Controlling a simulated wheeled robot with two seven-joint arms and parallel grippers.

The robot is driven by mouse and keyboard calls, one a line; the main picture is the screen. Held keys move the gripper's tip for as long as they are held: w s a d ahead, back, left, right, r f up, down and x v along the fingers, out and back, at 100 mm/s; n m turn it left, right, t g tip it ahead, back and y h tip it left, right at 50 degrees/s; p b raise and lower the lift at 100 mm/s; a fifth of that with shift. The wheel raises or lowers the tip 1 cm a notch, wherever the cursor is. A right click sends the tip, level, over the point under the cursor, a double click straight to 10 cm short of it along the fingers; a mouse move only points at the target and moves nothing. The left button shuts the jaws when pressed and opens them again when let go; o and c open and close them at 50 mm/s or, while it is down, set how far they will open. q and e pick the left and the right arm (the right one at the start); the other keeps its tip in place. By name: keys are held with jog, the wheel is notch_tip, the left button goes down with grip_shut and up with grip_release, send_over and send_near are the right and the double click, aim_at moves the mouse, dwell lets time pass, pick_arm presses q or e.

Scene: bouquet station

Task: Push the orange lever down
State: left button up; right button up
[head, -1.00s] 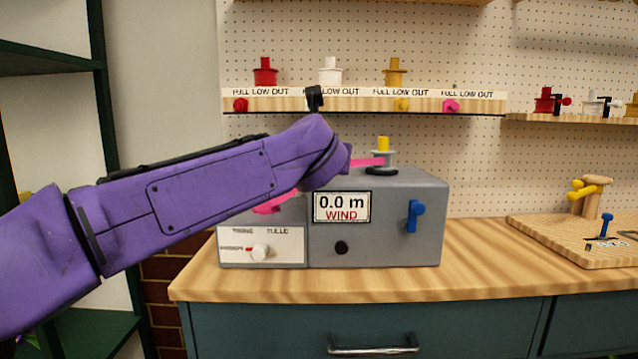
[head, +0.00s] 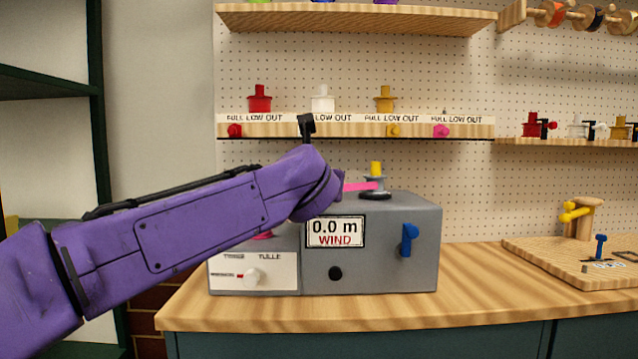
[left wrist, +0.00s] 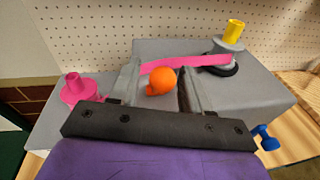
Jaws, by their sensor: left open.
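The round orange knob of the lever (left wrist: 161,81) shows in the left wrist view, on top of the grey winding machine (left wrist: 165,50). My left gripper (left wrist: 160,82) is open, with one finger on each side of the knob. I cannot tell whether a finger touches it. In the head view my purple left arm hides the lever and the fingers. The machine (head: 385,265) there has a display (head: 336,232) reading 0.0 m and WIND. My right gripper is in neither view.
A pink ribbon (left wrist: 190,61) runs across the machine to a spool with a yellow peg (left wrist: 234,32). A pink spool (left wrist: 76,90) stands on the left. A blue handle (head: 408,240) is on the machine's front.

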pick_arm(q)
jog(key=b+v, duration=0.2)
jog(key=v, duration=0.8)
jog(key=shift+s, duration=0.25)
